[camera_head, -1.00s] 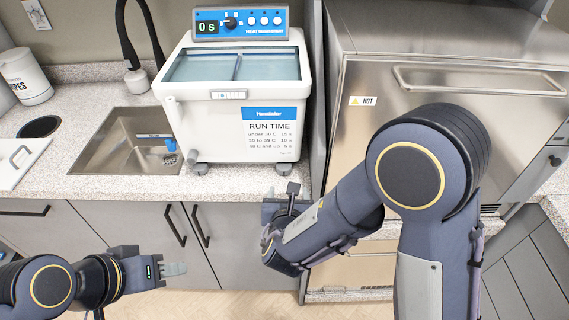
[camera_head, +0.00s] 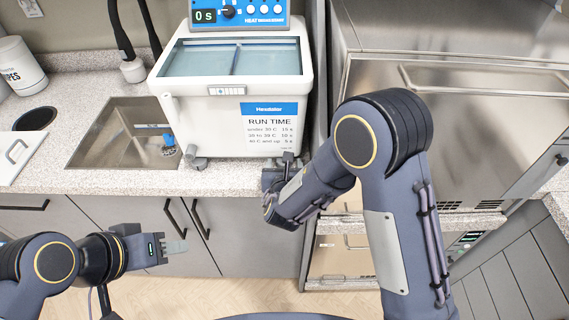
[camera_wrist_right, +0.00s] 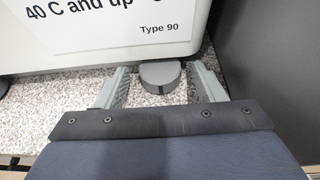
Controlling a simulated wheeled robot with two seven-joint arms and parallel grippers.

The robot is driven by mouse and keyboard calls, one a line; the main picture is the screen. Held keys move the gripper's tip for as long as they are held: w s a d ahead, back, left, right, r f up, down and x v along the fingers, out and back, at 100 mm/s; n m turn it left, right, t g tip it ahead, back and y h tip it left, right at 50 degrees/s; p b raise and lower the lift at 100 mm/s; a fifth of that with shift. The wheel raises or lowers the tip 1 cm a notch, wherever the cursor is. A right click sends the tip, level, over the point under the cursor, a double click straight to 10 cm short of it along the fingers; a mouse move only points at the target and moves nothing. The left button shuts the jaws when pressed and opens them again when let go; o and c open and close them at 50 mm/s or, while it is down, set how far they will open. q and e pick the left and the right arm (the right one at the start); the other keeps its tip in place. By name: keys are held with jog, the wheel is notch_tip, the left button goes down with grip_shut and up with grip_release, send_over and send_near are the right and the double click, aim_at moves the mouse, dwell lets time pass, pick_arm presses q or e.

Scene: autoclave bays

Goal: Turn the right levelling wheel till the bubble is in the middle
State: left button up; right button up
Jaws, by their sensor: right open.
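The right levelling wheel (camera_wrist_right: 162,74) is a grey disc under the front right corner of the white water bath (camera_head: 190,117). My right gripper (camera_wrist_right: 160,84) is open, with one finger on each side of the wheel and a small gap at both sides. In the head view my right gripper (camera_head: 284,170) is at that corner, and it hides the wheel there. The level vial (camera_head: 227,90) is on the front of the bath below the glass; its bubble is too small to place. My left gripper (camera_head: 174,248) is low in front of the cabinets, away from the bath; its finger gap is unclear.
The left levelling wheel (camera_head: 197,161) is at the bath's other front corner. A sink (camera_head: 115,150) is to the left. A steel autoclave (camera_head: 450,110) stands to the right, past a grey panel (camera_head: 324,120) close beside my right gripper.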

jog(key=c, duration=1)
jog(key=shift+o, duration=0.2)
jog(key=shift+a+m+h+b, duration=0.2)
jog(key=shift+m+h+b, duration=0.3)
jog(key=shift+m+h, duration=0.25)
jog(key=o, duration=1)
jog(key=shift+c, duration=0.2)
jog(key=shift+s, duration=0.15)
jog(key=b+v, duration=0.1)
jog(key=v, duration=0.6)
jog(key=shift+s+r, duration=0.2)
jog(key=shift+a, duration=0.1)
